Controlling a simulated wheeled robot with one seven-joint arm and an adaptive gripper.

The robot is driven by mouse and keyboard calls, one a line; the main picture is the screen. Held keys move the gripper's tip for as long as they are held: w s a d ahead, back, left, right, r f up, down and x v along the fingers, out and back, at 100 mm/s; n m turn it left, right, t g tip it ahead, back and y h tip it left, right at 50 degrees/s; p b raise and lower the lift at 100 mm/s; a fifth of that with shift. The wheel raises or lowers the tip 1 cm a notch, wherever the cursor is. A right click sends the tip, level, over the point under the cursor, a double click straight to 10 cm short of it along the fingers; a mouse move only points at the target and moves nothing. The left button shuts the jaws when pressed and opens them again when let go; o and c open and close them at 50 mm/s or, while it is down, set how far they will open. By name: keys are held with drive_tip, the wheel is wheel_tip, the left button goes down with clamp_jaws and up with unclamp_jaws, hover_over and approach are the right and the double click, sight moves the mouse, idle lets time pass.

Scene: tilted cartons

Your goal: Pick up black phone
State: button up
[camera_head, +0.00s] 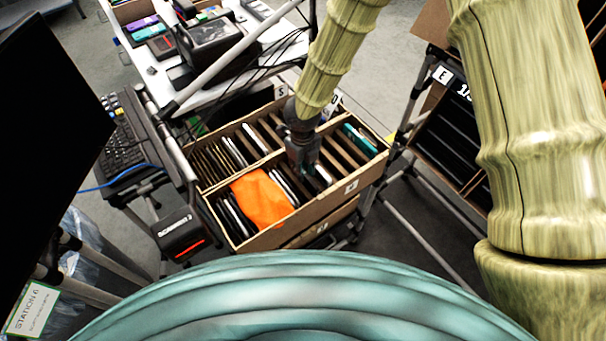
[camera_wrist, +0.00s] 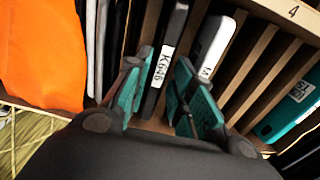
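A black phone (camera_wrist: 170,40) with a white "K646" label stands on edge in a slot of the divided carton, seen in the wrist view. My gripper (camera_wrist: 163,102) is open, with one teal-padded finger to the left of this phone and one to the right. Whether either finger touches it I cannot tell. A white-and-dark phone (camera_wrist: 215,40) stands in a slot just right of it, close to the right finger. In the head view my gripper (camera_head: 304,160) is over the right half of the carton (camera_head: 318,208) and hides the slots under it.
An orange sheet (camera_head: 262,198) covers part of the carton's front row; it shows at the left in the wrist view (camera_wrist: 40,50). Several phones fill other slots, and a teal item (camera_head: 360,139) stands at the right. A scanner (camera_head: 182,234) and metal frame posts flank the carton.

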drive_tip(key=shift+f, duration=0.9)
drive_tip(key=shift+s, duration=0.1)
clamp_jaws()
drive_tip(key=shift+r, duration=0.15)
